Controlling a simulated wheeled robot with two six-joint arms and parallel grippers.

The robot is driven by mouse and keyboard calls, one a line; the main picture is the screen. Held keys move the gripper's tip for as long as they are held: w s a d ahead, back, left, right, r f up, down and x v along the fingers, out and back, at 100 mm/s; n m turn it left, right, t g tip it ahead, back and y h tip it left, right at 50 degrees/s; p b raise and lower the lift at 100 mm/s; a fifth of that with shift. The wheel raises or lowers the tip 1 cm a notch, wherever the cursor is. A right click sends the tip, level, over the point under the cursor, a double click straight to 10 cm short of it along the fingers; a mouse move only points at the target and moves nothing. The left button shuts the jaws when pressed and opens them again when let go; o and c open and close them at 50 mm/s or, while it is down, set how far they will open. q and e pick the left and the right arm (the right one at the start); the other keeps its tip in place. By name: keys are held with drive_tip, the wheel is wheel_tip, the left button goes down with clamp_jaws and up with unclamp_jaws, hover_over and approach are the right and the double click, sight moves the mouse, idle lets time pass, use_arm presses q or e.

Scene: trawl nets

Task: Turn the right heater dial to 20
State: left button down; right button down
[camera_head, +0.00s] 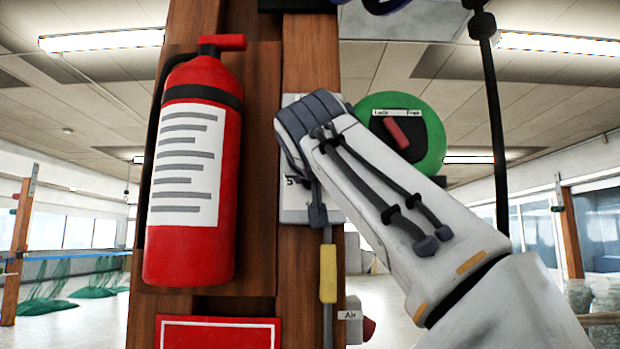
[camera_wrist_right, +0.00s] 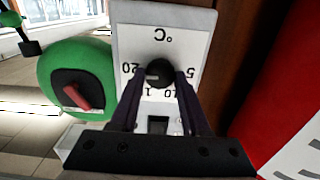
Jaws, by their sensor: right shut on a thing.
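The heater dial is a black round knob (camera_wrist_right: 160,71) on a pale panel (camera_wrist_right: 125,22) marked °C. The panel appears upside down in the right wrist view, with 20 left of the knob, 5 right, and 10 and a partly hidden number below. A light mark on the knob points left, close to the 20. My right gripper (camera_wrist_right: 159,78) is shut on the knob, one finger on each side. In the head view my right arm covers most of the panel (camera_head: 293,210) on the wooden post, and the knob is hidden. My left gripper is out of view.
A red fire extinguisher (camera_head: 195,170) hangs on the post at left, above a red sign (camera_head: 218,334). A green round dial with a red lever (camera_head: 400,130) is right of my wrist. A cable with a yellow sleeve (camera_head: 328,273) hangs below the panel.

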drive_tip(key=shift+f, duration=0.1)
idle(0.3)
drive_tip(key=shift+c, duration=1.8)
unclamp_jaws()
drive_tip(key=s+b, duration=0.3)
drive_tip(key=s, duration=0.7)
drive_tip(key=shift+s, duration=0.25)
